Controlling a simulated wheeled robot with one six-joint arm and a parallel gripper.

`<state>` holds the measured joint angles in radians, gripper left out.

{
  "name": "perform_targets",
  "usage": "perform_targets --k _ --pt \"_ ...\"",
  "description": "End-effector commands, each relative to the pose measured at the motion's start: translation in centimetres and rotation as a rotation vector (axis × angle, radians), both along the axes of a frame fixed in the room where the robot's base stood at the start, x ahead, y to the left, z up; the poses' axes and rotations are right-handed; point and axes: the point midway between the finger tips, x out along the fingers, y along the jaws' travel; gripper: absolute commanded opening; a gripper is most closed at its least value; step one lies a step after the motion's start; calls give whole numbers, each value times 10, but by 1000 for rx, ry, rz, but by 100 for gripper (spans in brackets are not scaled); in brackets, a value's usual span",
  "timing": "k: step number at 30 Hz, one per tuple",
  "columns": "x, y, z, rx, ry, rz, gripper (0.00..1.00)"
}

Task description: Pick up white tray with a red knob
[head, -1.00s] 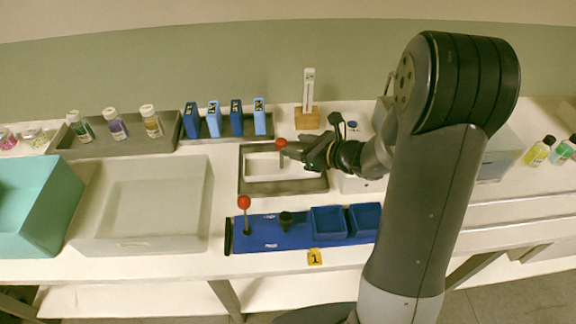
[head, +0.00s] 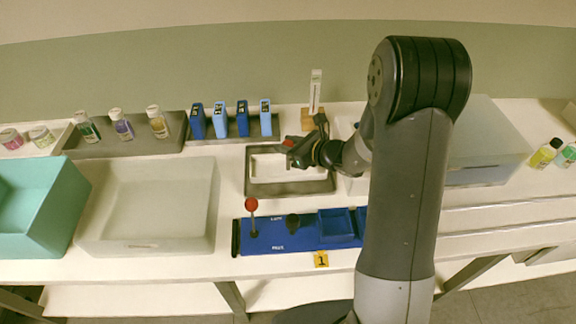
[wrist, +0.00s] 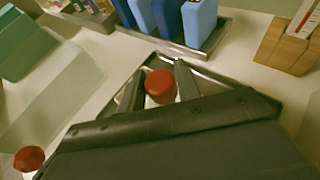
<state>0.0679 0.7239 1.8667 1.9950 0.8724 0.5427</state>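The white tray (head: 267,168) lies inside a dark grey rectangular holder (head: 290,188) on the bench in the head view. Its red knob (head: 288,142) stands at the gripper's tip and is partly covered there. In the wrist view the red knob (wrist: 159,86) sits between the two fingers. My gripper (head: 293,150) reaches in from the right over the tray. In the wrist view my gripper (wrist: 157,75) is open, with a finger on each side of the knob and a visible gap at the left. The knob's stem is hidden.
A blue station (head: 275,241) with another red knob (head: 251,204) stands in front. Blue boxes (head: 220,120) stand behind in a grey rack. A wooden block (head: 308,118) with an upright white strip stands behind the gripper. An empty pale bin (head: 150,205) is left.

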Motion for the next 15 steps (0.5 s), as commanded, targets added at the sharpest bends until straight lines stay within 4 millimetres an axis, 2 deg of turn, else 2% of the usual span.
perform_targets --k 2,11,15 --pt "0 0 0 0 0 0 25" --pt "0 0 0 0 0 0 0" --pt "0 0 0 0 0 0 0"
